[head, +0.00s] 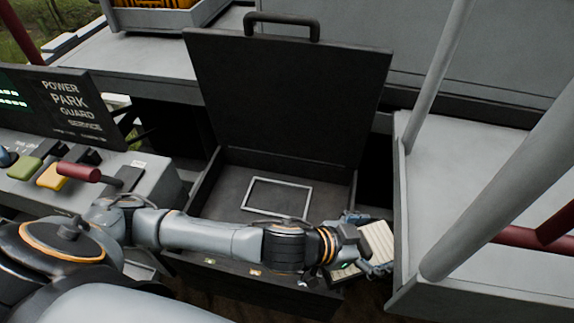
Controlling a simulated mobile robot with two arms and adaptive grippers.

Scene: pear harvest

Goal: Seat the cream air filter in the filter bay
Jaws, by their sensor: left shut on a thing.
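The cream air filter (378,243) is a pleated, tilted panel at the lower middle right. My left gripper (364,248) is shut on its left side and holds it at the right front corner of the open bay box. Part of the filter is hidden by the gripper. The filter bay (232,170) is a dark open box with its lid (285,95) standing up. A pale rectangular frame (280,182) lies on the bay floor, with its front edge partly behind my left arm. My right gripper is not in view.
A grey post (500,150) and a light grey deck (450,170) border the right. A grey crate (165,18) is at the back.

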